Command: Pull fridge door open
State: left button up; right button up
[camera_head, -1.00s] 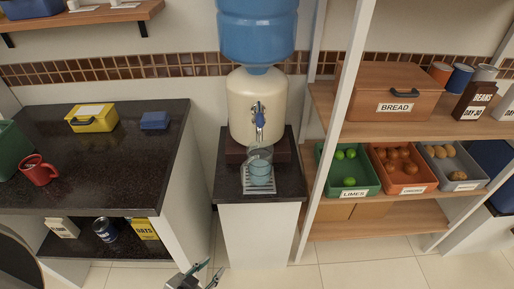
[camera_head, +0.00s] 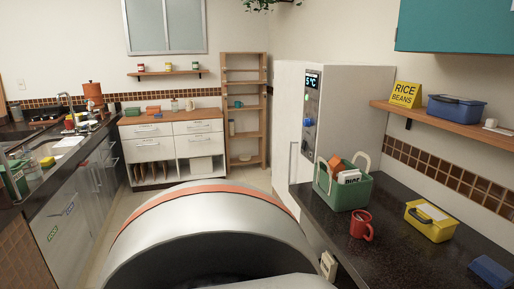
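The fridge (camera_head: 350,105) is a tall white unit right of the middle in the head view, against the right-hand wall. Its front (camera_head: 288,110) faces left and is seen at a steep angle. A long upright handle (camera_head: 293,163) is on this front. The door looks closed. A dark panel with a lit display (camera_head: 313,80) and a blue knob is on the near side. The lower part of the fridge is hidden behind the counter and a large silver curved shape in the foreground. Neither of my grippers is in view.
A black counter (camera_head: 400,255) on the right bears a green basket (camera_head: 343,190), a red mug (camera_head: 361,226) and a yellow box (camera_head: 430,221). White drawers (camera_head: 172,140) and a wooden shelf (camera_head: 245,58) stand at the back. A long counter (camera_head: 95,150) runs along the left.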

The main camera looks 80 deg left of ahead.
aim_at(288, 78)
jog(key=u, duration=2.35)
jog(key=i+j+z, duration=0.1)
jog(key=z, duration=0.75)
jog(key=i+j+z, duration=0.15)
jog(key=j+z, duration=0.25)
jog(key=i+j+z, duration=0.1)
jog(key=j+z, duration=0.6)
jog(key=j, duration=0.65)
jog(key=j+z, duration=0.1)
jog(key=j, duration=0.9)
